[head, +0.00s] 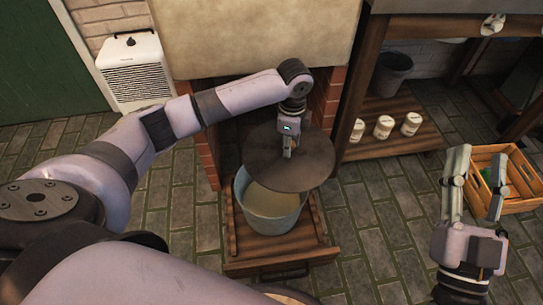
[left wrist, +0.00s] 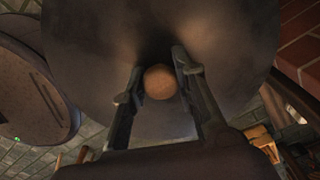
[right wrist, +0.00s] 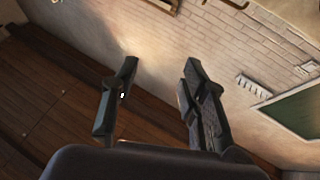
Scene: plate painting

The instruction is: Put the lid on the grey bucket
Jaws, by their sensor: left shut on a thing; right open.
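The lid (head: 310,163) is a dark round disc, held above the grey bucket (head: 270,208) and covering part of its opening from view. The lid looks tilted and sits toward the right and far side of the rim. Whether it touches the rim is hard to tell. My left gripper (head: 289,147) is shut on the lid's round knob. In the left wrist view the brownish knob (left wrist: 159,82) lies between the fingers, with the lid (left wrist: 225,50) behind. My right gripper (head: 477,195) is open and empty at the right, away from the bucket; its fingers (right wrist: 160,90) are apart.
The bucket stands on a wooden slatted tray (head: 280,250). A wooden crate (head: 510,205) with green things is at the right. A shelf (head: 400,135) holds white jars (head: 383,127) and a dark bucket (head: 392,73). A brick pillar (head: 207,150) is close behind.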

